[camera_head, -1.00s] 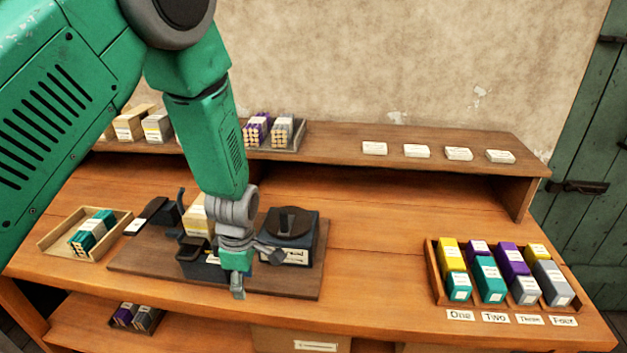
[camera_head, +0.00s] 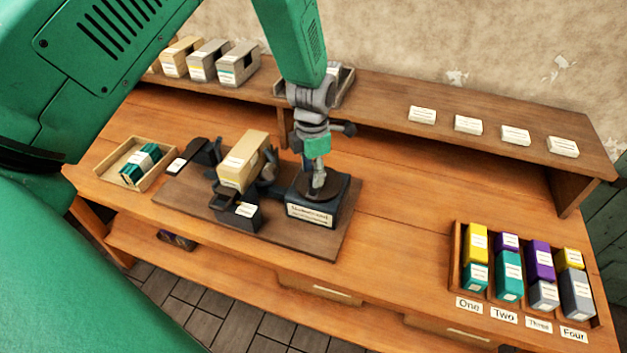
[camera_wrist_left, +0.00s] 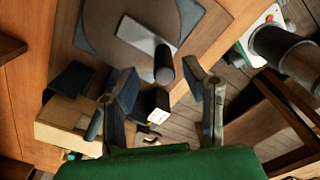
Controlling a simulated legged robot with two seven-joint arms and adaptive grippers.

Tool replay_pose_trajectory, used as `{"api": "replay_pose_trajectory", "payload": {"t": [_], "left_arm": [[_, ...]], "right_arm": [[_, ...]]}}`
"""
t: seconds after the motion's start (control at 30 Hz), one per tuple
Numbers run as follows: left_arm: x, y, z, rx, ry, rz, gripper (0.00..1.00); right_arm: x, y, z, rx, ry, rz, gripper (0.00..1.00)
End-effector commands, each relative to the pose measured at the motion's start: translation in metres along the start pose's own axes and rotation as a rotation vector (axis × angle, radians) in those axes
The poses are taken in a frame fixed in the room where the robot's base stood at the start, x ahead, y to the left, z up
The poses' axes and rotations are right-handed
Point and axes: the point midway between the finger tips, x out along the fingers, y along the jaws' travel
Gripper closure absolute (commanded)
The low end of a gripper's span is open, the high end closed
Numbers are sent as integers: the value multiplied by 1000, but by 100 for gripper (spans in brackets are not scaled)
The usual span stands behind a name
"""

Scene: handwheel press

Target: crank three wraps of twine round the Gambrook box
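A tan box (camera_head: 243,160) with a pale label sits in the dark holder of the press, left of my left gripper; its label is too small to read. A dark block with a round handwheel (camera_head: 325,202) on top stands beside it on a brown board. My left gripper (camera_head: 318,182) points down over the handwheel. In the left wrist view the gripper (camera_wrist_left: 165,75) is open, and the wheel's dark upright handle (camera_wrist_left: 163,64) shows between the fingertips; contact cannot be told. The wheel disc (camera_wrist_left: 120,42) lies beyond. No twine can be made out. My right gripper is not in view.
A wooden tray (camera_head: 127,160) with a teal bundle is at left. A divided tray (camera_head: 456,258) of coloured boxes stands at right above number cards. The raised shelf (camera_head: 385,105) bears several boxes and white cards. The bench between press and right tray is clear.

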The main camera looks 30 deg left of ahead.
Motion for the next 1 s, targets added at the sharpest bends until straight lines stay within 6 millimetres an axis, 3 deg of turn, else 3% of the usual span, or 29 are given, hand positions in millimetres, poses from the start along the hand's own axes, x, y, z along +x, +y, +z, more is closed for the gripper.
{"api": "replay_pose_trajectory", "payload": {"t": [0.23,0.63,0.77,1.0], "left_arm": [[34,-1,0,1,0,1,61],[42,0,0,0,-2,1,61],[42,0,0,1,-2,1,100],[42,0,-1,5,-1,2,100]], "right_arm": [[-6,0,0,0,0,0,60],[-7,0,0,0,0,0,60],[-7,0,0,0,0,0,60],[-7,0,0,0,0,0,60]]}}
